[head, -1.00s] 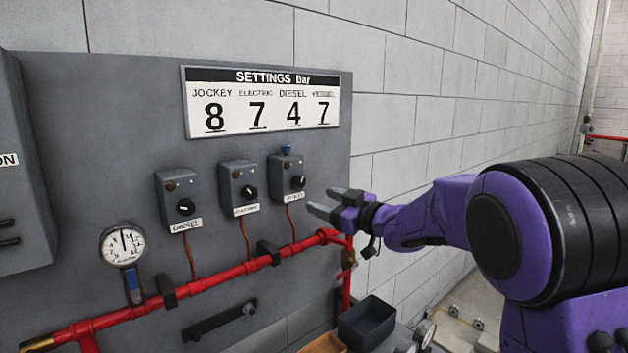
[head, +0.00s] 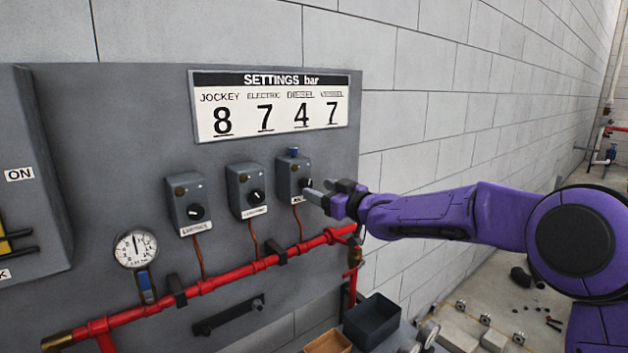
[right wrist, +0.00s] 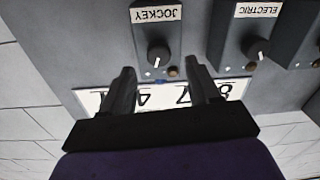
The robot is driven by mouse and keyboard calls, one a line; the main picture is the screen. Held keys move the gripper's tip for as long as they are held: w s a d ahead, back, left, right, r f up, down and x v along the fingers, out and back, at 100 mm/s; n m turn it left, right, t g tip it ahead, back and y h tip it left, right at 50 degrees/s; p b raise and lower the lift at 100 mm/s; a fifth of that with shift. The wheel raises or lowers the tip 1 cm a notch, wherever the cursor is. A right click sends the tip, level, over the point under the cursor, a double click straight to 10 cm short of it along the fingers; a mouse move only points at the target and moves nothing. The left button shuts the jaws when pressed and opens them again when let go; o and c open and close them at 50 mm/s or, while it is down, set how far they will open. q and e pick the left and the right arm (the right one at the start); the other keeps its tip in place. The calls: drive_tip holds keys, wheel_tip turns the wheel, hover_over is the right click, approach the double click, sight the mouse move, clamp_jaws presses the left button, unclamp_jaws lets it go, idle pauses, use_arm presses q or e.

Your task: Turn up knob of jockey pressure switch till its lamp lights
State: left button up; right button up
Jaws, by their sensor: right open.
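The jockey pressure switch (head: 287,178) is the rightmost of three grey boxes on the panel in the head view. Its black knob (head: 304,183) is partly covered by my gripper. In the right wrist view, which is upside down, the JOCKEY label (right wrist: 156,13) is readable as inverted text, and the knob (right wrist: 158,54) has a white pointer mark. A small brown lamp (right wrist: 172,71) by the knob looks dark. My right gripper (head: 319,190) is open, its fingers (right wrist: 163,78) either side of the knob's line and apparently short of it. My left gripper is not in view.
The electric switch (head: 246,190) and diesel switch (head: 187,204) stand to the left. The settings board (head: 270,105) above reads 8 under JOCKEY. A red pipe (head: 230,277) and gauge (head: 135,248) lie below.

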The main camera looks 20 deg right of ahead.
sight(309, 185)
drive_tip(key=p+x, duration=0.1)
drive_tip(key=x, duration=0.2)
drive_tip(key=shift+w+r, duration=0.1)
drive_tip(key=shift+w+a, duration=0.15)
drive_tip(key=shift+w, duration=0.3)
drive_tip(key=c, duration=1)
drive_tip(key=shift+r+m+p, duration=0.15)
drive_tip(key=shift+m+p, duration=0.25)
drive_tip(key=shift+p, duration=0.75)
drive_tip(key=shift+c, duration=0.2)
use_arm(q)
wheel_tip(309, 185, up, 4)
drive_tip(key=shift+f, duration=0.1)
use_arm(e)
drive_tip(key=shift+f, duration=0.3)
drive_tip(key=o, duration=1)
drive_tip(key=shift+o, duration=0.2)
